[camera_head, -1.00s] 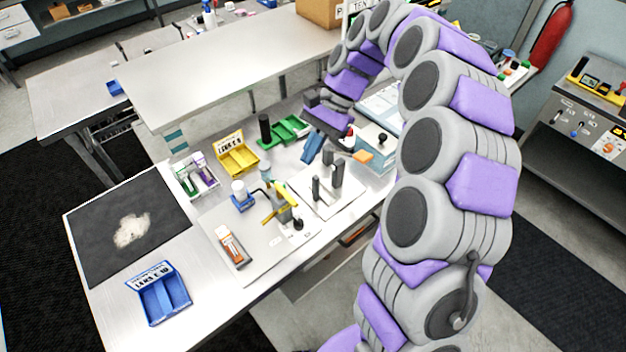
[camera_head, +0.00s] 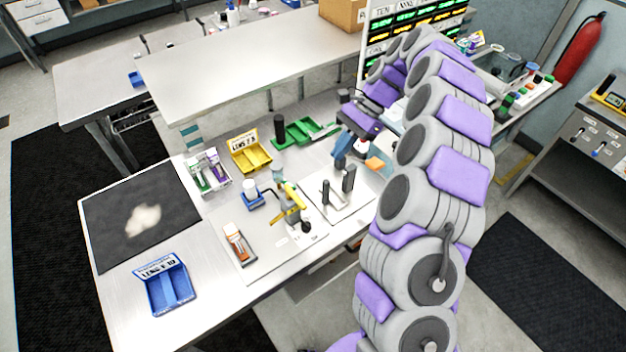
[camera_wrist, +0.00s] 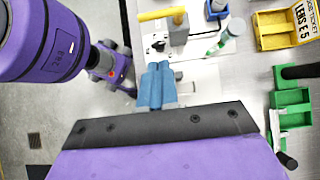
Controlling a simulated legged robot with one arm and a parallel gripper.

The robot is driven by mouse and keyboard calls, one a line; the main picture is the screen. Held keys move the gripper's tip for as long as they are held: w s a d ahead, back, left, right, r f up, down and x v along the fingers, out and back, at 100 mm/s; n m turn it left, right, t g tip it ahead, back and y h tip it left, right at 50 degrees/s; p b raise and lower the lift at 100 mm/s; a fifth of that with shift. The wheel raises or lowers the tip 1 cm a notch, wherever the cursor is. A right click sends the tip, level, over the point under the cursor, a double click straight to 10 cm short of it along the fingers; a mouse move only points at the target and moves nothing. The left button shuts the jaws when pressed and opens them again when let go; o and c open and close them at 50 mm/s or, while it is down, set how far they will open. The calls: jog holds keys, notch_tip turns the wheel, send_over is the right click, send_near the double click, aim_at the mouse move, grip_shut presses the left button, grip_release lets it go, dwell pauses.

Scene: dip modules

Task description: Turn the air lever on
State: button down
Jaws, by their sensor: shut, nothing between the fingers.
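My gripper (camera_head: 342,148) has blue fingers pressed together and empty. It hangs above the workbench, behind the dark grey posts and left of an orange block. In the wrist view the closed fingers (camera_wrist: 155,85) point at the pale plate. A yellow-handled lever (camera_head: 292,195) stands on the fixture on the grey plate. A black knob (camera_head: 305,227) sits low beside it. In the wrist view a yellow handle (camera_wrist: 163,14) and a small black knob (camera_wrist: 157,45) lie beyond the fingertips, apart from them. I cannot tell which is the air lever, nor read its setting.
Dark grey posts (camera_head: 348,178) stand on a white plate close to my gripper. An orange block (camera_head: 375,164) is to its right. Green (camera_head: 305,132) and yellow (camera_head: 250,153) bins stand behind. A blue bin (camera_head: 168,287) and dark mat (camera_head: 120,220) are left.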

aim_at(295, 197)
jog(key=s+a+r+b+x, duration=0.1)
jog(key=b+x, duration=0.1)
jog(key=x, duration=1)
jog(key=shift+s+a, duration=0.2)
jog(key=shift+a, duration=0.05)
